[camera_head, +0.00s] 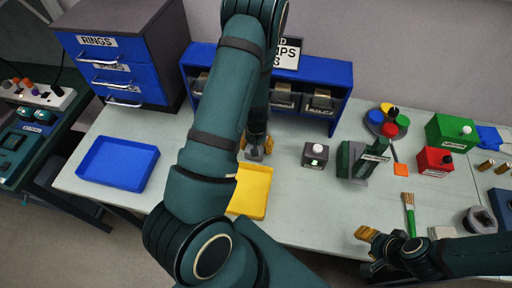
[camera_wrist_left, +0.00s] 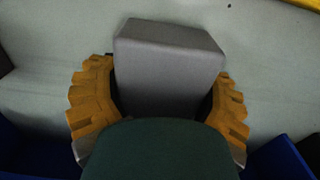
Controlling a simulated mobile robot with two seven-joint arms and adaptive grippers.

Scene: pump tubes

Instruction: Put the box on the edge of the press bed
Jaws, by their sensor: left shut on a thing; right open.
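My left gripper (camera_head: 257,144) is shut on a grey box (camera_wrist_left: 168,62). In the left wrist view the box sits between the two ribbed gold fingers. In the head view the box (camera_head: 255,154) shows small, just beyond the yellow tray; whether it touches the table I cannot tell. My right gripper (camera_head: 367,236) is open and empty by the table's front edge.
A yellow tray (camera_head: 250,203) lies partly behind my left arm. A grey button box (camera_head: 316,154) stands between the box and the machine. A blue shelf (camera_head: 340,78) is behind, a blue tray (camera_head: 118,163) left, and a green brush (camera_head: 409,212) right.

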